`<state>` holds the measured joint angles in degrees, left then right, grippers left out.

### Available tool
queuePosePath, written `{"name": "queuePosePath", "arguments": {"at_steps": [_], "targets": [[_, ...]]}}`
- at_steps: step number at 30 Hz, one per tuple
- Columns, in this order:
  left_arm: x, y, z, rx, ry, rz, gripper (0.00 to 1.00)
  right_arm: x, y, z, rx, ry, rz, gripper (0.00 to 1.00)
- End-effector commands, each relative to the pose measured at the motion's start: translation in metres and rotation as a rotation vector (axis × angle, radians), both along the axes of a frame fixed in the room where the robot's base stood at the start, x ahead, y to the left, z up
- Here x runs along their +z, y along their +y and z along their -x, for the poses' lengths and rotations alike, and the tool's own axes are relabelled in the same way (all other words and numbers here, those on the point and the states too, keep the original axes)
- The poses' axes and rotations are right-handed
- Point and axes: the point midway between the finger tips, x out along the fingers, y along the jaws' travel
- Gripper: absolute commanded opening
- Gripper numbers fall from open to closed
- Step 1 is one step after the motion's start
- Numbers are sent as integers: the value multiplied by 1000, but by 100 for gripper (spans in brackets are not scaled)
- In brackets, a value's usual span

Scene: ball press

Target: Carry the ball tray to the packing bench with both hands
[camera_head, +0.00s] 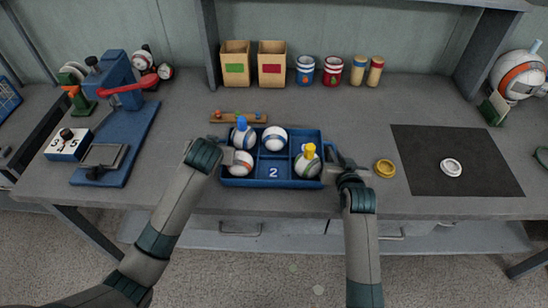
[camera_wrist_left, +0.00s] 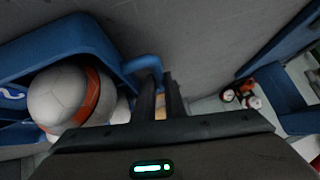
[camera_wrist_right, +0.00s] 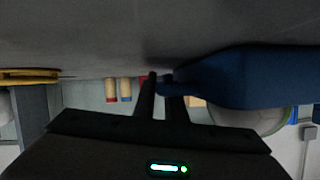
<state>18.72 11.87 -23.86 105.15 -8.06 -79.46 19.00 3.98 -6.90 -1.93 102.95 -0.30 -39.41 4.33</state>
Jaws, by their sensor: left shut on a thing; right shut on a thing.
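The blue ball tray (camera_head: 272,183) with a number 2 on its front sits at the front of the bench in the head view, or just above it; I cannot tell which. It holds several white striped balls, one with a blue peg (camera_head: 241,123) and one with a yellow peg (camera_head: 310,151). My left gripper (camera_head: 222,149) is at the tray's left side, shut on its handle; the handle (camera_wrist_left: 145,65) also shows in the left wrist view. My right gripper (camera_head: 332,166) is at the tray's right side, shut on the handle there, seen in the right wrist view (camera_wrist_right: 185,86).
A blue press (camera_head: 122,75) with a red lever stands at the left. Behind the tray lie a wooden strip (camera_head: 238,118), two boxes (camera_head: 235,62) and cans (camera_head: 305,70). A yellow ring (camera_head: 385,168) and a dark mat (camera_head: 455,160) with a white ring are at right.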

Motion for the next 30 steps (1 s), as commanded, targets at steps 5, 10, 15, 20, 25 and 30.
{"name": "queuePosePath", "arguments": {"at_steps": [5, 10, 15, 20, 25, 30], "targets": [[2, 0, 0, 0, -2, 0, 0, 2, 0, 0, 1, -2, 0, 0], [7, 0, 0, 0, -2, 0, 0, 7, 0, 0, 1, -2, 0, 0], [18, 0, 0, 0, -2, 0, 0, 18, 0, 0, 1, -2, 0, 0], [30, 0, 0, 0, -2, 0, 0, 30, 0, 0, 1, -2, 0, 0], [42, 0, 0, 0, -2, 0, 0, 42, 0, 0, 1, -2, 0, 0], [49, 0, 0, 0, -2, 0, 0, 49, 0, 0, 1, -2, 0, 0]]}}
